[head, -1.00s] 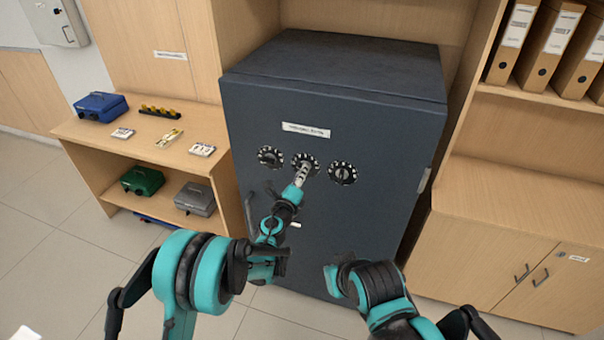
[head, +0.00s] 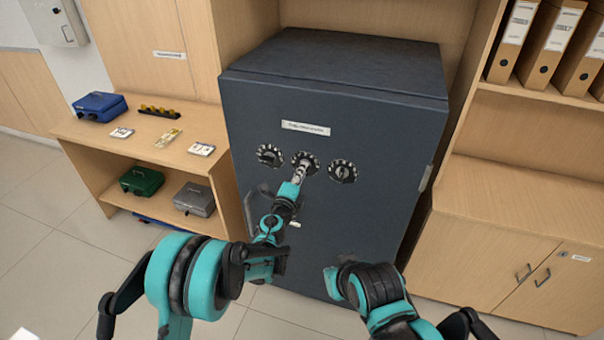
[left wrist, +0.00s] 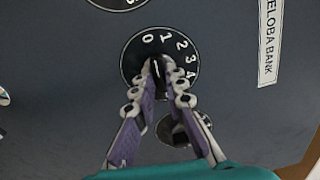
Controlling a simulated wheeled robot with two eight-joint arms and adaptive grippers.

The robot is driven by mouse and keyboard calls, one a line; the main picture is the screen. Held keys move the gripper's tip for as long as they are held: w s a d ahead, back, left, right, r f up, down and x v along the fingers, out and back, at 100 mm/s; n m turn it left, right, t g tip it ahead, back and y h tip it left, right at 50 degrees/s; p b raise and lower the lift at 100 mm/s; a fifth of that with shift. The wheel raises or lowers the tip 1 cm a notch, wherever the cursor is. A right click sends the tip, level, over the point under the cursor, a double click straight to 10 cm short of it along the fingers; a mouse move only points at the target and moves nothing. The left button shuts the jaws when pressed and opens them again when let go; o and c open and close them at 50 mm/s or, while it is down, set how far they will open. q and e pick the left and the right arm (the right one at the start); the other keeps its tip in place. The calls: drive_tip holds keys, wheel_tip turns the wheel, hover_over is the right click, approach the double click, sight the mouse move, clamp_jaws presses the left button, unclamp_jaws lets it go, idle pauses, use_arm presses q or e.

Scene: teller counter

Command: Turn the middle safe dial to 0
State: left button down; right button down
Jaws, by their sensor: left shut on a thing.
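The dark grey safe (head: 330,225) has three round black dials with white marks in a row on its door. The middle dial (head: 317,159) is between the left dial (head: 270,155) and the right dial (head: 342,171). My left gripper (head: 300,172) is at the middle dial. In the left wrist view my left gripper (left wrist: 160,75) is shut on the knob of the middle dial (left wrist: 135,58). The numbers 0 to 4 show on its rim. A white line shows on the knob, between the fingertips. The fingers hide the lower part of the dial. My right gripper is not visible; only my right arm shows.
The right dial (left wrist: 187,128) is close beside my left fingers in the left wrist view. A white label (head: 306,128) is above the dials. A wooden shelf (head: 225,165) with cash boxes stands left, and a wooden cabinet (head: 490,240) stands right.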

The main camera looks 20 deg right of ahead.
use_arm(q)
drive_tip(key=shift+n, duration=0.6)
drive_tip(key=c, duration=1.6)
unclamp_jaws()
drive_tip(key=shift+o, duration=0.2)
drive_tip(key=v, duration=1.2)
